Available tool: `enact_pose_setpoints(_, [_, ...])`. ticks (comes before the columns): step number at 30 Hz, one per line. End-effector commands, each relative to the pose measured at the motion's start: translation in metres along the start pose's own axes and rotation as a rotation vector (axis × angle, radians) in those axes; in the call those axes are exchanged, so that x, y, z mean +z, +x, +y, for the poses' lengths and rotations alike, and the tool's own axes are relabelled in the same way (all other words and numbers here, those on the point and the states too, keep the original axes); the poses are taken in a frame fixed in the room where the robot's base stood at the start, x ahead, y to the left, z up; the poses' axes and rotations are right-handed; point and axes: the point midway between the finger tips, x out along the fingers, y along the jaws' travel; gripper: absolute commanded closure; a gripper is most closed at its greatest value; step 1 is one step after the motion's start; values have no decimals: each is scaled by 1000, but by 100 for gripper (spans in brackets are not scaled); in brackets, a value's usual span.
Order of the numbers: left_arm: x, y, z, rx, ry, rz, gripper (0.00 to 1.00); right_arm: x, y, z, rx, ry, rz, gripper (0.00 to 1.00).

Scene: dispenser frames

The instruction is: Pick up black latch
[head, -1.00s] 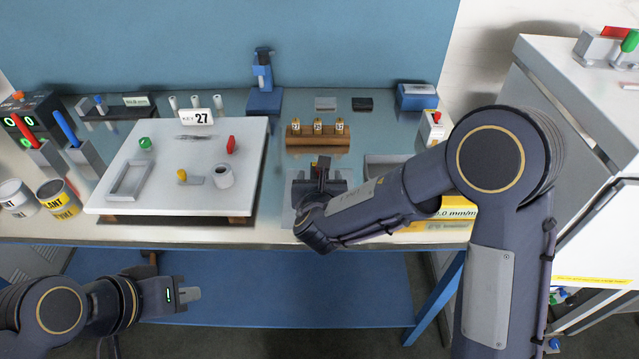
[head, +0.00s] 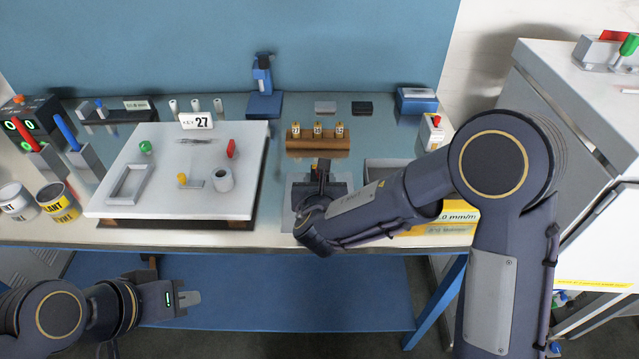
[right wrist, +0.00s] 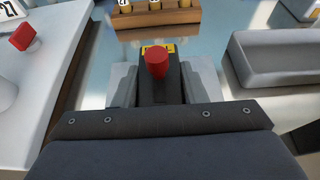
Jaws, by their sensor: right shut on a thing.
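A black block with a red knob (right wrist: 157,62) and a yellow label behind the knob is in the right wrist view; I take it to be the black latch. My right gripper (right wrist: 160,88) is shut on it, with a light grey finger on each side. In the head view my right gripper (head: 320,188) is over the front middle of the bench, and its forearm hides part of the spot. Whether the block touches what is under it I cannot tell. My left gripper (head: 188,300) is low, in front of the bench, away from the block; its finger gap is unclear.
A white board (head: 170,205) with small parts and a 27 sign is to the left. A wooden rack (head: 300,144) with several small vials is behind the right gripper. A grey tray (right wrist: 285,65) lies to its right. Clear bench shows between board and rack.

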Motion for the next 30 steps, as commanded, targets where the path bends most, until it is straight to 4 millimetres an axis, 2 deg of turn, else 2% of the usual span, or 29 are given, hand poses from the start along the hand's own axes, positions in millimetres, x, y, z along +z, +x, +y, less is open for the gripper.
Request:
enact_pose_setpoints(6, [-1, -2, 1, 0, 0, 0, 100, 31, -12, 1, 3, 6, -9, 99])
enact_pose_setpoints(14, [0, 0, 0, 0, 0, 0, 100, 65, -84, 1, 7, 5, -9, 99])
enact_pose_setpoints(21, [2, 4, -2, 0, 0, 0, 100, 64, -144, 1, 6, 2, -7, 99])
enact_pose_setpoints(25, [2, 5, -2, 0, 0, 0, 100, 64, -164, 1, 5, 2, -5, 99])
enact_pose_setpoints(30, [2, 5, -2, 0, 0, 0, 100, 63, -176, 0, 2, 1, -2, 99])
